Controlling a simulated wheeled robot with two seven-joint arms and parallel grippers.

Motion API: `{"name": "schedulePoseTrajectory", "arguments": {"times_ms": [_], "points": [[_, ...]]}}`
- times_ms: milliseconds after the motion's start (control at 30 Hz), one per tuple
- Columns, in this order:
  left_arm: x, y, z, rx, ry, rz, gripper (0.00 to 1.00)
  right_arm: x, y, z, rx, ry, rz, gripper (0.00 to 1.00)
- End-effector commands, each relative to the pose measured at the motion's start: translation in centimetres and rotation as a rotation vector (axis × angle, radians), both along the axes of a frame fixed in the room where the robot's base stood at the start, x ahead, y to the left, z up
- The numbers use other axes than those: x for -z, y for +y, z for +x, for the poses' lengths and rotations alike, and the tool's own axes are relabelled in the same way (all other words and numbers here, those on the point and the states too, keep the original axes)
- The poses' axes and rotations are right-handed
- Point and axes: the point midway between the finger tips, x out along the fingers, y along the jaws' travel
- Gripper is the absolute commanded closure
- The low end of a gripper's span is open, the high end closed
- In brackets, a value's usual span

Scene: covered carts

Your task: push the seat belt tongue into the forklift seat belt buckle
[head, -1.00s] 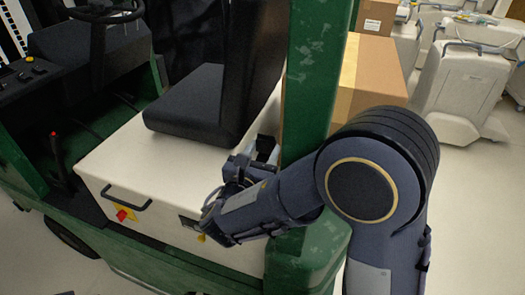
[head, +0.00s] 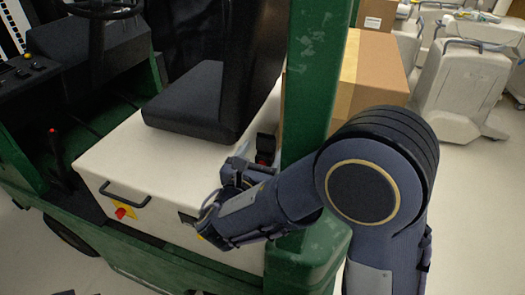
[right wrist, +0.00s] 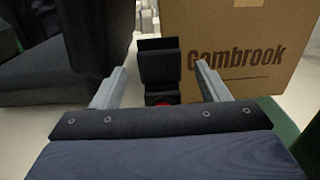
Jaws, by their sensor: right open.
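A black buckle piece with a red part (head: 264,157) stands upright on the pale seat base, just right of the forklift seat. In the right wrist view, this black piece (right wrist: 159,70) stands ahead between my open fingers, with gaps on both sides and red at its foot. A wider dark part (right wrist: 158,44) is at its top. I cannot tell whether this is the seat belt tongue or how deep it sits. My right gripper (head: 243,170) is open and empty, close in front of the black piece.
The black seat (head: 195,100) is left of the buckle. A green post (head: 308,85) and a cardboard box (head: 372,75) are close on its right. Covered carts (head: 465,85) stand behind.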

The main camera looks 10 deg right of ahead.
Motion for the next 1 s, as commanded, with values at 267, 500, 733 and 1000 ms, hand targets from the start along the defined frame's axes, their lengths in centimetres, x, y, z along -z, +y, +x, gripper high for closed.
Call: {"name": "schedulePoseTrajectory", "arguments": {"times_ms": [267,500,733,1000], "points": [[1.0,0.0,0.0,0.000,0.000,0.000,0.64,0.1,2.8,-3.9,-0.006,-0.002,-0.001,0.32],[1.2,0.0,0.0,0.000,0.000,0.000,0.64,0.0,3.8,-5.6,-0.002,-0.002,-0.001,0.32],[1.2,0.0,0.0,0.000,0.000,0.000,0.64,0.0,3.8,-5.7,-0.001,-0.001,-0.001,0.32],[1.2,0.0,0.0,0.000,0.000,0.000,0.64,0.0,3.8,-5.6,-0.001,-0.001,-0.001,0.32]]}}
